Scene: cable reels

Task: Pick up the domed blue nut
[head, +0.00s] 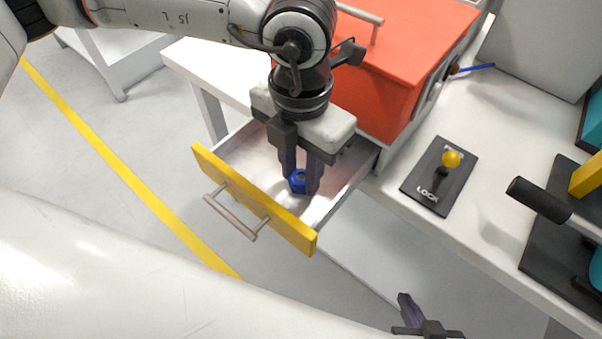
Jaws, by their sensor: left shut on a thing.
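The domed blue nut (297,181) is inside the open drawer (252,199), low between the fingers of my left gripper (300,187). My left gripper points straight down into the drawer and is shut on the nut. The fingers hide part of the nut, and I cannot tell whether it still touches the drawer floor. My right gripper (410,312) shows only in part at the bottom edge, away from the drawer, and its opening cannot be judged.
The drawer has a yellow front with a grey handle (231,215). A red box (400,60) stands behind it on the white bench (480,180). A dark LOCK plate (440,178) with a yellow-knobbed lever lies right of the drawer. A black-handled device (540,200) is farther right.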

